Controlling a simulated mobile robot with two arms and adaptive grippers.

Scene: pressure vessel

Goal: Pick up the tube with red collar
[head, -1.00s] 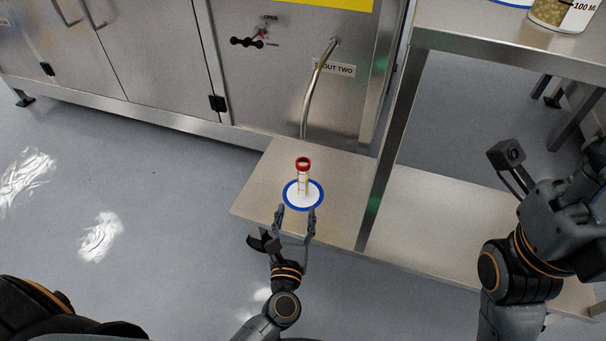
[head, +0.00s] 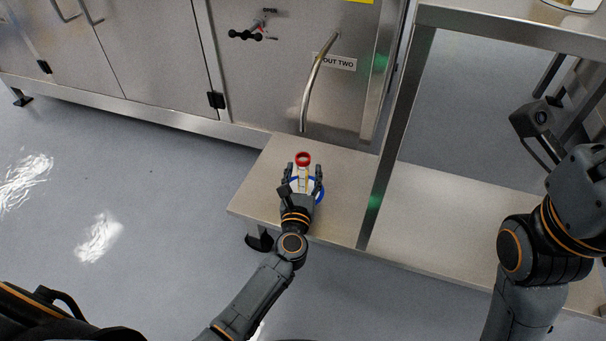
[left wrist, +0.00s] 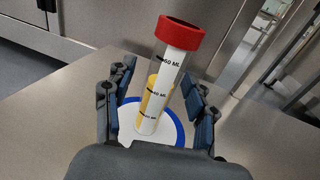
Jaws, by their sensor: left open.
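The tube with the red collar (head: 303,160) stands upright on a white round mat with a blue rim (head: 320,196), on a low steel shelf. My left gripper (head: 303,176) is open, with one finger on each side of the tube. In the left wrist view, the tube (left wrist: 166,80) stands between the open fingers (left wrist: 160,105), with gaps visible on both sides. It has printed volume marks and yellow contents in its lower part. My right arm shows at the right edge of the head view, but its gripper fingers are not visible.
The low steel shelf (head: 262,180) has bare room left of the mat. A steel post (head: 385,150) rises to its right, beside another clear lower shelf (head: 440,215).

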